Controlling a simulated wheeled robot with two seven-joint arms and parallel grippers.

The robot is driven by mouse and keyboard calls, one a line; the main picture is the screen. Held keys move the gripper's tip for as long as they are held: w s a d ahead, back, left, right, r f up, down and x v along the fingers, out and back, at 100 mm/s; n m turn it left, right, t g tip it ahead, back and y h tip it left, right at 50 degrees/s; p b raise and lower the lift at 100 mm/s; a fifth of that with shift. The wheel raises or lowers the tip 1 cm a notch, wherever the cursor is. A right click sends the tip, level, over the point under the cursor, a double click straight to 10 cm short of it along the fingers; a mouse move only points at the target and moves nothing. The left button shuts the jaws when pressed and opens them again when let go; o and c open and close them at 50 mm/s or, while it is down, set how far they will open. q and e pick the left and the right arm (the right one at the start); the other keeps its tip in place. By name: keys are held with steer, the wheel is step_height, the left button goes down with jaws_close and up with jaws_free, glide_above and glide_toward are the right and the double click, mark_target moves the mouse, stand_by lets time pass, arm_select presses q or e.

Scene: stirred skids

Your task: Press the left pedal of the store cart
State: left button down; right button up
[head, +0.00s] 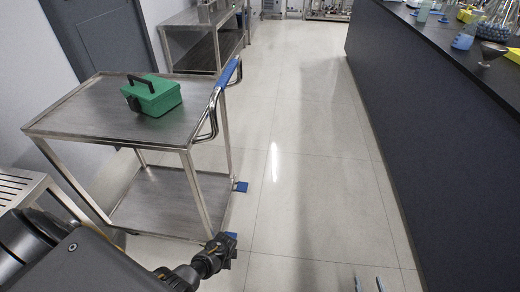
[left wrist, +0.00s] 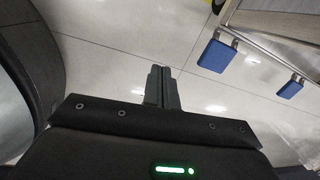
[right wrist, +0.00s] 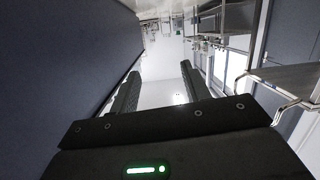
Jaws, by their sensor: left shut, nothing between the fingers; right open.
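The store cart (head: 95,115) is a steel two-shelf trolley at the left in the head view, with a blue-sleeved handle (head: 229,71). Two blue pedals stick out low on its handle side. The near pedal (head: 231,235) is partly hidden behind my left arm; the far pedal (head: 240,186) is clear. In the left wrist view the near pedal (left wrist: 217,55) and far pedal (left wrist: 291,88) lie to the right of my left gripper (left wrist: 161,70), which is shut, empty and apart from both. My right gripper (right wrist: 158,80) is open and empty; its tips (head: 368,285) show at the head view's bottom edge.
A green box (head: 152,97) sits on the cart's top. Another steel cart (head: 205,42) stands behind it. A dark counter (head: 440,120) with labware runs along the right. A slatted steel surface (head: 18,188) is at the near left. The floor (head: 300,160) between is clear.

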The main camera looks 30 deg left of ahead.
arm_select(q)
steer(key=w+a+m+b, duration=0.3)
steer(key=w+b, duration=0.3)
steer(key=w+a+f+m+b, duration=0.1)
steer(key=w+a+m+b, duration=0.2)
steer(key=w+b, duration=0.3)
steer(key=shift+w+f+m+g, duration=0.3)
steer(key=shift+w+m, duration=0.05)
steer(key=shift+m, duration=0.05)
arm_select(e)
steer(key=s+a+r+t+y, duration=0.1)
steer(key=s+r+t+y, duration=0.2)
steer(key=r, duration=0.8)
steer(key=s+a+r+t+y, duration=0.1)
steer(key=s+r+t+y, duration=0.2)
steer(key=s+r+t, duration=0.3)
step_height(320, 180, up, 6)
steer(key=shift+s+a+f, duration=0.15)
steer(key=shift+a+f, duration=0.05)
steer(key=shift+a, duration=0.2)
arm_select(q)
steer(key=shift+f, duration=0.1)
